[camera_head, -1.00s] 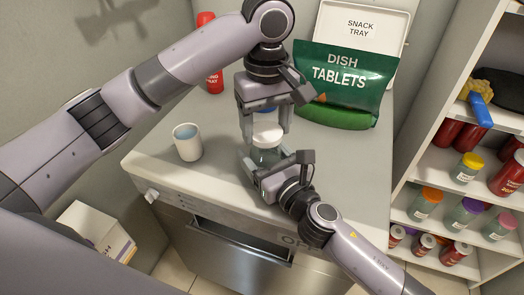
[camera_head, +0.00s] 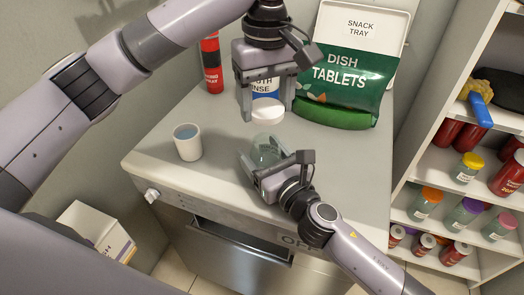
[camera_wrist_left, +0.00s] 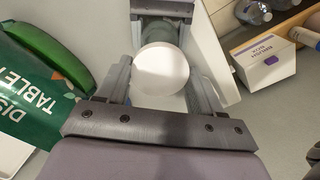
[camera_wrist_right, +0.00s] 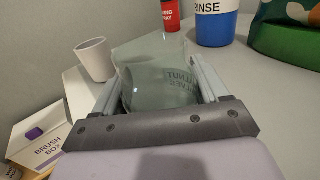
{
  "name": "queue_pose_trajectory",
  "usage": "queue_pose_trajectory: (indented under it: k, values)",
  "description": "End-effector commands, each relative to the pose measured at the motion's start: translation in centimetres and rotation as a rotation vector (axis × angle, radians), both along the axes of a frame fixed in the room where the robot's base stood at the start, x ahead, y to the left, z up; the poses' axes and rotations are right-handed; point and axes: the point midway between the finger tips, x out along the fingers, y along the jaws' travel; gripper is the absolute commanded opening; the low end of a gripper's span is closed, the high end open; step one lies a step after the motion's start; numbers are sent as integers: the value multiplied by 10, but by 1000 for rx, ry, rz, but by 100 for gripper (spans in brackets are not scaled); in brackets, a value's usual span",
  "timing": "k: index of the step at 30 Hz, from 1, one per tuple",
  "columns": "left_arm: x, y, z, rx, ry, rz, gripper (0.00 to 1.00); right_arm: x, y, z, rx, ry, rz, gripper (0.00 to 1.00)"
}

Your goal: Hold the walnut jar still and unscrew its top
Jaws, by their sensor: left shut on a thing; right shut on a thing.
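The walnut jar (camera_head: 266,149), clear greenish glass, stands upright and topless on the counter. My right gripper (camera_head: 264,157) is shut around its sides. In the right wrist view the jar (camera_wrist_right: 160,85) fills the space between the fingers, its dark lettering partly legible. My left gripper (camera_head: 267,113) points down above the jar, shut on the round white top (camera_head: 267,109). A gap shows between top and jar. In the left wrist view the top (camera_wrist_left: 160,70) sits between the fingers and partly hides the jar (camera_wrist_left: 165,32) beyond it.
A white cup (camera_head: 187,143) stands left of the jar. Behind are a red bottle (camera_head: 210,65), a mouth rinse bottle (camera_head: 265,86) partly hidden by my left gripper, a green dish tablets bag (camera_head: 345,85) and a snack tray (camera_head: 365,22). The right front counter is clear.

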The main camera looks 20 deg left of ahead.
Motion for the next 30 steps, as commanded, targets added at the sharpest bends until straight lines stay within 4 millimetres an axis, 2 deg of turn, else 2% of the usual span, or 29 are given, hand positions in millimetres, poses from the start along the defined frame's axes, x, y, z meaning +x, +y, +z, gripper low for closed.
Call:
queue_pose_trajectory:
  k: [1,3,11,16,30]
  values:
    - [0,0,0,0,0,0,30,0,0,0,-1,1,0,80]
    - [0,0,0,0,0,0,30,0,0,0,-1,1,0,100]
    - [0,0,0,0,0,0,30,-1,-1,0,0,0,0,100]
    - [0,0,0,0,0,0,30,-7,-9,-1,-1,-2,0,100]
    - [0,0,0,0,0,0,30,-56,-66,-2,-2,3,-1,100]
